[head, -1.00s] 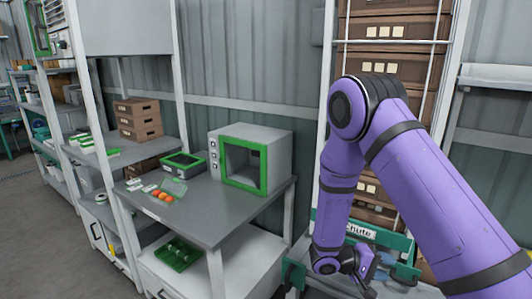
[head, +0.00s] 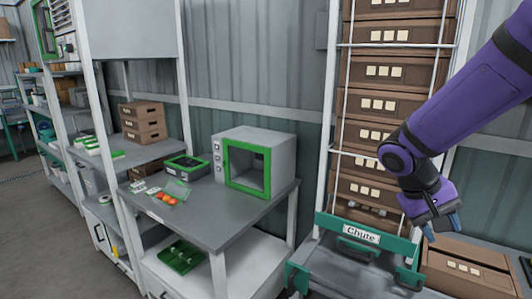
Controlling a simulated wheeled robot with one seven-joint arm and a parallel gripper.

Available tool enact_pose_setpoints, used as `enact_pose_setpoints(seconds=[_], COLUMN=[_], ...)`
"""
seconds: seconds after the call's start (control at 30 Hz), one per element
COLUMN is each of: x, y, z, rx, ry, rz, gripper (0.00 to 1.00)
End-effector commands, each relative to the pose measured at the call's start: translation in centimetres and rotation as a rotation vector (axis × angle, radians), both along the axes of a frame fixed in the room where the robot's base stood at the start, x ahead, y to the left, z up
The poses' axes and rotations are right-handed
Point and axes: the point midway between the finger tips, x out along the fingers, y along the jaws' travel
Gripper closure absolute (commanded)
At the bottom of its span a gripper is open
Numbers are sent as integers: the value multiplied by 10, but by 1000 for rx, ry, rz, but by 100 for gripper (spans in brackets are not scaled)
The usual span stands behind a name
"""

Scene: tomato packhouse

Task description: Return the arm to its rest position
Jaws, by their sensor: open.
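My purple arm reaches in from the right edge in the head view. My gripper (head: 442,226) hangs at its end, pointing down, with blue-grey fingers apart and nothing seen between them. It is in front of the right side of the rack of stacked brown crates (head: 390,105), just right of the green "Chute" sign (head: 361,237) and above a brown crate (head: 468,267) at the lower right.
A grey table (head: 215,215) at the left holds a green-framed box (head: 246,164), a small green-rimmed tray (head: 187,165) and red tomatoes (head: 166,200). A green tray (head: 181,257) lies on the shelf below. Stacked crates (head: 142,123) stand further left.

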Motion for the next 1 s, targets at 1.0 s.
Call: enact_pose_setpoints(seconds=[1.0], x=[-134], y=[38], z=[120], rx=[517], ry=[-565], rz=[243], gripper=[58])
